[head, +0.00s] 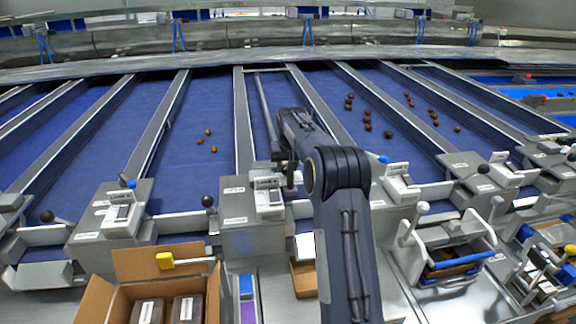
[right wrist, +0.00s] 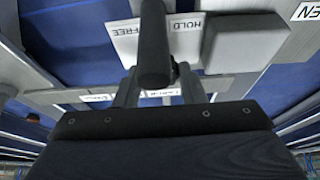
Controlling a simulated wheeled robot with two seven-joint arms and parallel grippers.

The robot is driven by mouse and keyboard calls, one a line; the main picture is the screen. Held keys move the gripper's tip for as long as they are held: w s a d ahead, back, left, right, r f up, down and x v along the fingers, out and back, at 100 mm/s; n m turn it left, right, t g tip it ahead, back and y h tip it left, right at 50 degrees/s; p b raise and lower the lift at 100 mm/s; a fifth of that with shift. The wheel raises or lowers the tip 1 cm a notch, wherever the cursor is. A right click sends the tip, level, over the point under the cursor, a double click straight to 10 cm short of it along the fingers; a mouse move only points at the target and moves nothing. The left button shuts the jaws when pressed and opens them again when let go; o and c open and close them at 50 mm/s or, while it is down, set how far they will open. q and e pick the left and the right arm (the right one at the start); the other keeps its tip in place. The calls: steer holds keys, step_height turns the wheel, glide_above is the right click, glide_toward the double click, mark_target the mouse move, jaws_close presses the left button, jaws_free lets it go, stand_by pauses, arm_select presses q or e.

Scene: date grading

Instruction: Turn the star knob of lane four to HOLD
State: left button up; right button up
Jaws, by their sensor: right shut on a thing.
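My right arm comes up from the bottom of the head view, bends, and ends in the right gripper (head: 290,178) over a grey lane console (head: 252,215). In the right wrist view, the right gripper (right wrist: 158,88) has its two grey fingers closed in at a dark, round-ended piece (right wrist: 155,45), which I take for part of the star knob. It stands in front of a white plate (right wrist: 182,38) marked FREE and HOLD. The knob's star shape and exact pointing are hidden. The lane number is not readable. My left gripper is not in view.
Several blue lanes with grey dividers run away behind the consoles; brown dates lie on some. Neighbouring levers carry a black ball (head: 207,201) and a blue ball (head: 131,184). An open cardboard box (head: 127,300) with dark packs stands at lower left. A white-framed holder (head: 440,240) stands at right.

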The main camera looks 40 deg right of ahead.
steer(key=o, duration=1)
steer(key=shift+b+v, duration=0.7)
steer(key=shift+v, duration=3.25)
